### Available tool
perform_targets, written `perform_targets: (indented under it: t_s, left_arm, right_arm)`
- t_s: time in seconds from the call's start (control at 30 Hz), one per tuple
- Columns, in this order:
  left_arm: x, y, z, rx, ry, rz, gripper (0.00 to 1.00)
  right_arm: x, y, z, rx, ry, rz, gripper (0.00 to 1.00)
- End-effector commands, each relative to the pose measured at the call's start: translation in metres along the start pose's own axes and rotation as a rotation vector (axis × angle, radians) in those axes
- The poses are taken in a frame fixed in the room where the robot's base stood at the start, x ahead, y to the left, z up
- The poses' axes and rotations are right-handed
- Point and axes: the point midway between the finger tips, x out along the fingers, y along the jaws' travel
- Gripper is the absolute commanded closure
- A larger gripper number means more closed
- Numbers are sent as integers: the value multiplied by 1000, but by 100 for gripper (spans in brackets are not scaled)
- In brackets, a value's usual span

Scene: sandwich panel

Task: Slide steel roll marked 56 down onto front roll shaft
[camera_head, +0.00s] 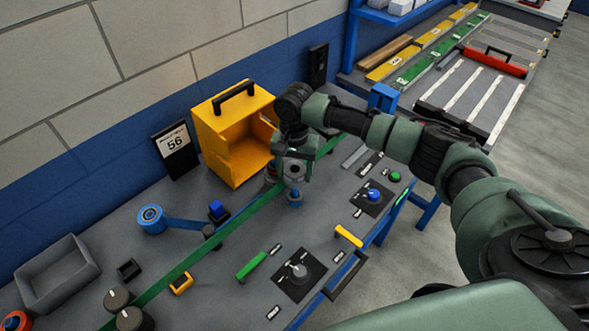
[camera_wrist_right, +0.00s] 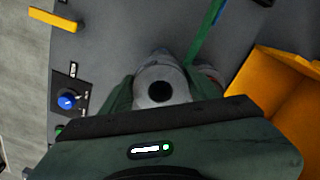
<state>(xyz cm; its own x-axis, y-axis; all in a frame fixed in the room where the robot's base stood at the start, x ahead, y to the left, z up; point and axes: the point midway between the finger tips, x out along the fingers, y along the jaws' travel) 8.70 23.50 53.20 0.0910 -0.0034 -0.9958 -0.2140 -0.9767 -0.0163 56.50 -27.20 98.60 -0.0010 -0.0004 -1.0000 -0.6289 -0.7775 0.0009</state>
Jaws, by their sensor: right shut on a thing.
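The roll (camera_wrist_right: 166,78) shows between the two fingers in the right wrist view. No number can be read on it. A small blue part (camera_head: 294,197) shows just below the roll. The front roll shaft cannot be made out, and whether the roll is around it cannot be told. Another roll-like part (camera_head: 271,174) is partly hidden behind the gripper. My left gripper is out of view.
The yellow guard box (camera_head: 222,150) stands close behind the gripper. A sign reading 56 (camera_head: 175,142) stands at the wall. A green strip (camera_head: 235,224) crosses the panel. A blue knob (camera_head: 374,194) and green button (camera_head: 395,177) lie right; a grey bin (camera_head: 58,279) stands left.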

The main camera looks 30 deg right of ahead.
Motion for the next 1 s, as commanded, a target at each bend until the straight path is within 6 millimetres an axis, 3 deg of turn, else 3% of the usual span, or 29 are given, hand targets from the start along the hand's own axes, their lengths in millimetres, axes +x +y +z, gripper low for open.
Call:
perform_targets:
  t_s: [1.0]
  left_arm:
    - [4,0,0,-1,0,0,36]
  right_arm:
    - [20,0,0,0,1,-1,97]
